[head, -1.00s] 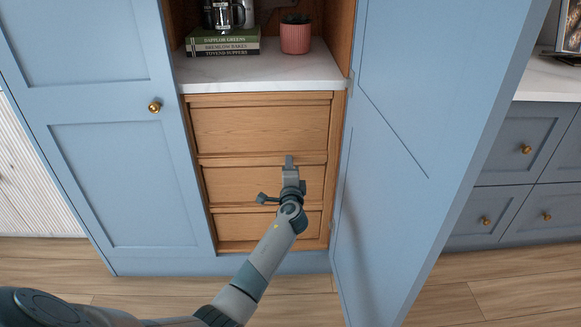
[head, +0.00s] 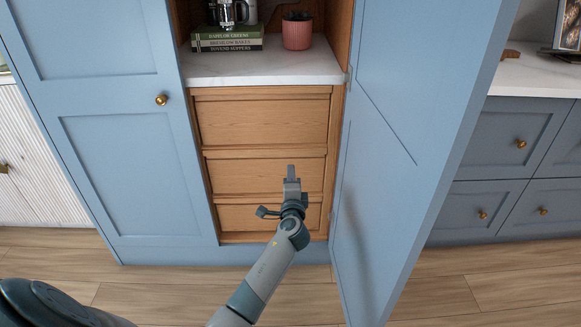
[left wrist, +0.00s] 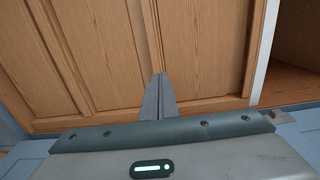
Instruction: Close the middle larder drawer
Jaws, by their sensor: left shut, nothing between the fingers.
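The middle larder drawer (head: 240,177) is a plain oak front between two other oak drawers. It looks flush or nearly flush with them; a small gap cannot be ruled out. My left gripper (head: 291,172) is shut and empty, with its fingers in front of the right half of this drawer front. In the left wrist view the shut fingers (left wrist: 158,80) point at the oak fronts, near the seam between two drawers. Whether the fingertips touch the wood cannot be told. The gripper and wrist hide part of the middle and bottom drawers. My right gripper is not in view.
The open blue larder door (head: 405,130) stands close to the right of the drawers. A closed blue door (head: 125,170) is at left. Above, a white shelf (head: 265,68) holds books (head: 228,40), a glass pot and a pink planter (head: 297,32). The floor in front is clear.

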